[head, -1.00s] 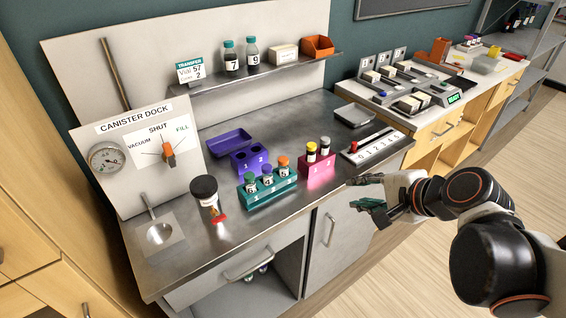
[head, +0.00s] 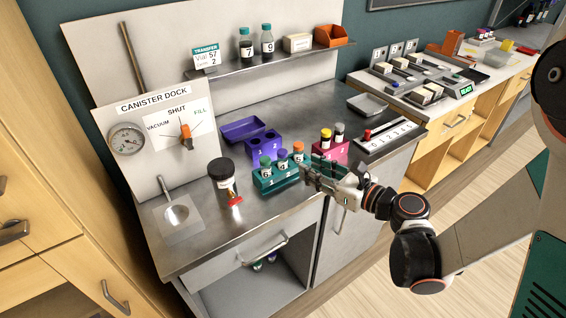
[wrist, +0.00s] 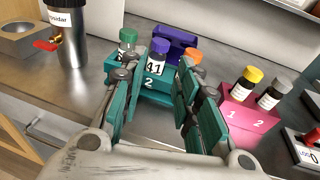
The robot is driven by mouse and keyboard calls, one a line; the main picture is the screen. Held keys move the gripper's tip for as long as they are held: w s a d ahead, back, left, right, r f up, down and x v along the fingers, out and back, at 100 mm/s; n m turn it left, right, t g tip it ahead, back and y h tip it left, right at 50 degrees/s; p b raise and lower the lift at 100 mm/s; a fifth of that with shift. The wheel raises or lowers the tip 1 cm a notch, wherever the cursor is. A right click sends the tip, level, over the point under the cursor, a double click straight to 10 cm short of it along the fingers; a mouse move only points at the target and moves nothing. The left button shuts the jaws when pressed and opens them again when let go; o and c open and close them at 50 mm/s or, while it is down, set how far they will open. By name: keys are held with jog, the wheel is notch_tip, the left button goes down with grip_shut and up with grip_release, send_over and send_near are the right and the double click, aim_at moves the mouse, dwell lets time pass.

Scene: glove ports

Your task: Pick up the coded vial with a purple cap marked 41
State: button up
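The purple-capped vial marked 41 (wrist: 155,62) stands upright in slot 2 of the teal rack (wrist: 145,97). In the head view its purple cap (head: 283,155) shows between a green-capped vial (head: 265,162) and an orange-capped vial (head: 298,149) in the same rack (head: 264,186). My gripper (head: 308,174) is at the rack's right front. In the wrist view my gripper (wrist: 157,70) is open and empty, its teal fingers spread, with the vial framed between them. I cannot tell how far the fingertips are from the vial. The right finger partly covers the orange-capped vial (wrist: 194,56).
A pink rack (wrist: 240,115) with yellow- and grey-capped vials stands close to the right. A purple rack (head: 262,145) is behind. A dark-lidded canister (head: 222,175) with a red valve stands left. A shelf (head: 270,60) with bottles hangs above.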

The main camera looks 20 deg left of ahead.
aim_at(286, 157)
jog(key=x, duration=0.5)
jog(key=shift+b+x, duration=1.15)
jog(key=shift+x, duration=2.2)
jog(key=c, duration=0.6)
